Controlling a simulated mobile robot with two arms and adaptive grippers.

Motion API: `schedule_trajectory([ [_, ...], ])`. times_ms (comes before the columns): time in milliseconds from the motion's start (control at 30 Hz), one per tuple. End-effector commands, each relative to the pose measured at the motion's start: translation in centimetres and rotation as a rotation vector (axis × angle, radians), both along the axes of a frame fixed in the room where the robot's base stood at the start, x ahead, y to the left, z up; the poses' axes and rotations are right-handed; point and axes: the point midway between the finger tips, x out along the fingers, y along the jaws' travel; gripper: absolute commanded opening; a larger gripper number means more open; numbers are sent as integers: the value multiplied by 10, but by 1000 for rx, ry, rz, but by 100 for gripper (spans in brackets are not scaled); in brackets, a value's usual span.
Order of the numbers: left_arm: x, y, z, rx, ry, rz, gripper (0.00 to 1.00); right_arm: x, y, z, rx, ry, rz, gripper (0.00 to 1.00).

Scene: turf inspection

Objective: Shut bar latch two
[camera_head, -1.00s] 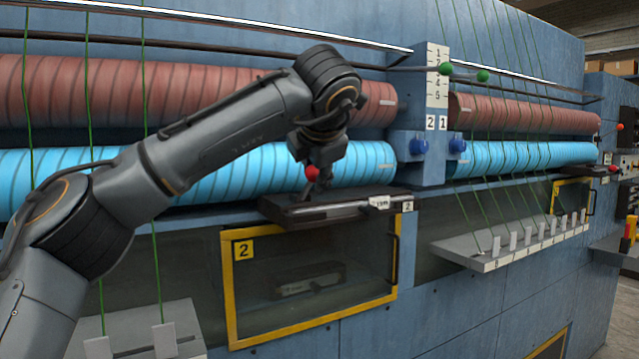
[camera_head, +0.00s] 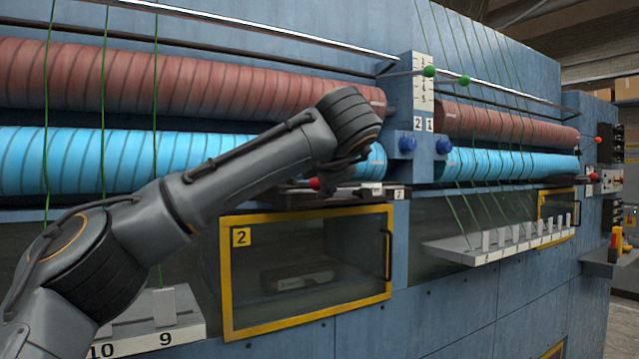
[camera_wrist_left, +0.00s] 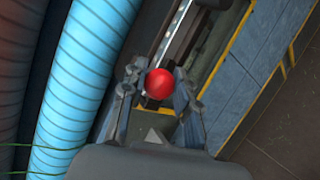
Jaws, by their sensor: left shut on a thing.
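Bar latch two is a dark housing with a metal bar (camera_head: 340,194), on the ledge above the yellow-framed window two; a small "2" plate (camera_head: 398,193) marks its right end. Its red ball knob (camera_head: 315,184) sits low, close above the bar. In the left wrist view the knob (camera_wrist_left: 159,83) is between the two fingers of my left gripper (camera_wrist_left: 159,74), which is shut on it. In the head view my left wrist hides most of the fingers and part of the housing. My right gripper is not in view.
A blue roller (camera_head: 80,160) and a red roller (camera_head: 200,80) run behind and above the latch. A yellow-framed window (camera_head: 225,285) lies below. A blue post with blue knobs (camera_head: 407,143) stands to the right. Numbered shelves with green threads (camera_head: 470,252) are at either side.

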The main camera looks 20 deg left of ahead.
Motion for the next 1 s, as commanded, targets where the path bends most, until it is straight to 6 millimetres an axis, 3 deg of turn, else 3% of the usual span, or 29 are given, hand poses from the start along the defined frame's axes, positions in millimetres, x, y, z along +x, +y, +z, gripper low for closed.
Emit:
schedule_trajectory([
  [33, 1, 0, -12, -7, 23, 4, 0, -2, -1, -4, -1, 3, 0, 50],
  [600, 2, 1, -16, -7, 26, 7, 0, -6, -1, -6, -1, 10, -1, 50],
  [633, 2, 1, -16, -7, 26, 8, 37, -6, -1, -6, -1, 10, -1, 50],
  [700, 2, 1, -15, -6, 25, 8, 52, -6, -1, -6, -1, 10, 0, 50],
  [1000, 1, 0, -10, -5, 16, 5, 54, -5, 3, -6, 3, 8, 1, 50],
])
